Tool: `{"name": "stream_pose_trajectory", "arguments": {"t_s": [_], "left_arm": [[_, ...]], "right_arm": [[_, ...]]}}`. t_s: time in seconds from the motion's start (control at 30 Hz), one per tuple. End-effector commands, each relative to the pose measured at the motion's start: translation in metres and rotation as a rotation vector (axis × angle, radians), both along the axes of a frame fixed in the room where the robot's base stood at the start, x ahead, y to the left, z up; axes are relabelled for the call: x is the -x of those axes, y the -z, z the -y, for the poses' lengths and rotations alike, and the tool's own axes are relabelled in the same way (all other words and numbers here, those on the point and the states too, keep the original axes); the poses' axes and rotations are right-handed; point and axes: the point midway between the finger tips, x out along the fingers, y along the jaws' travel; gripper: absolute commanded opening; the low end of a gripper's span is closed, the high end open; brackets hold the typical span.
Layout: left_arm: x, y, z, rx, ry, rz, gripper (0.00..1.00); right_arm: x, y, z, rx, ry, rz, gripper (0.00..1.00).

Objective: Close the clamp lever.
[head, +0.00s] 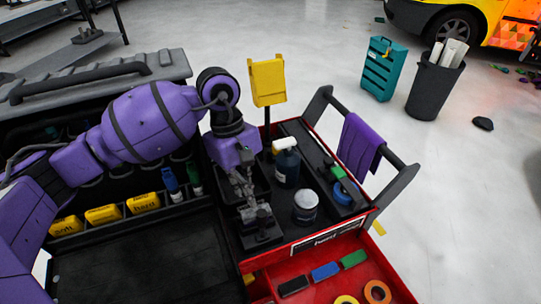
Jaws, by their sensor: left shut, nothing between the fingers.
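My left arm comes in from the left and reaches down over the red tool cart. My left gripper (245,188) points down and is shut, with nothing between its fingers. Just below the fingertips stands a small dark grey clamp (262,230) on the cart's near left top. The fingertips overlap the clamp's upper part in this view. I cannot tell whether they touch it. The clamp's lever is small and hard to tell apart from the grey fingers, so its angle is unclear. My right gripper is not in view.
Right of the clamp stand a dark spray bottle (287,165) and a jar (306,207). A yellow holder (267,82) rises behind. A purple cloth (359,146) hangs on the cart's handle. An open red drawer (335,278) holds tape rolls and blocks.

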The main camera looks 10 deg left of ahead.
Motion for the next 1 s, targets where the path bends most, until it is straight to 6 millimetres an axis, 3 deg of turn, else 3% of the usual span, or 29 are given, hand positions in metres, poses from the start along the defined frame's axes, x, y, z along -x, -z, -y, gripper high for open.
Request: {"name": "stream_pose_trajectory", "arguments": {"t_s": [0.23,1.0], "left_arm": [[0.0029,0.0157,0.0027,0.0,0.0,-0.001,0.0],[0.0088,0.0116,0.0071,-0.042,0.001,0.055,0.0]], "right_arm": [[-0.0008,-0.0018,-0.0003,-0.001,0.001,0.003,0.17],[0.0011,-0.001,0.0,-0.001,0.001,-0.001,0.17]]}}
